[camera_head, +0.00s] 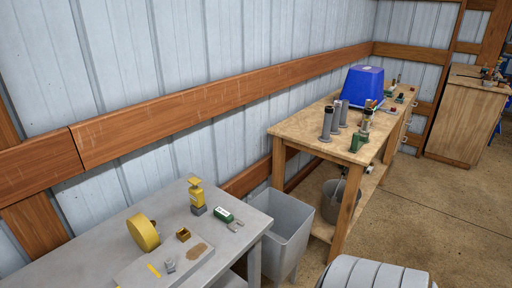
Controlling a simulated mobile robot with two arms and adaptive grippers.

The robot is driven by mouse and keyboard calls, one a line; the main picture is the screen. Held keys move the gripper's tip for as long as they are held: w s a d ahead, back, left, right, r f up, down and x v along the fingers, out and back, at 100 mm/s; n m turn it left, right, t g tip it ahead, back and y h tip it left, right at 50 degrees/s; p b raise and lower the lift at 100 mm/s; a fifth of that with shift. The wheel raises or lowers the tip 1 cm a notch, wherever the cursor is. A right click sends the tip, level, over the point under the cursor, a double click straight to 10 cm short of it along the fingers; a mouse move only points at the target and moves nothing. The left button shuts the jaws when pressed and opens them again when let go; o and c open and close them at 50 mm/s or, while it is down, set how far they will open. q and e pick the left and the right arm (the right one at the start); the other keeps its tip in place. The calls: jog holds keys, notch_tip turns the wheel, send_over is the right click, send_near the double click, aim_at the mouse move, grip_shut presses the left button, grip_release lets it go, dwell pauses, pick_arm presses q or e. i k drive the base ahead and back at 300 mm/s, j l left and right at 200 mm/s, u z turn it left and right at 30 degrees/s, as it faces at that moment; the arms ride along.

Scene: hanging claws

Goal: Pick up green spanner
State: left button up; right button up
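A green-handled tool with a grey forked end, which looks like the green spanner (223,215), lies on the grey table (88,262) at the lower left. It lies near the table's right part, just right of a yellow and grey upright object. Nothing covers it. Neither of my grippers shows in the head view.
Near the tool are a yellow-topped upright object (196,196), a yellow disc (143,233) and a small brass-coloured block (183,234). A grey bin (284,225) stands beside the table. A wooden workbench (300,127) holds a blue bin (362,86) and several tools. Open floor lies right.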

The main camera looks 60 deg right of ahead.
aim_at(226, 217)
jog(key=z, duration=1.55)
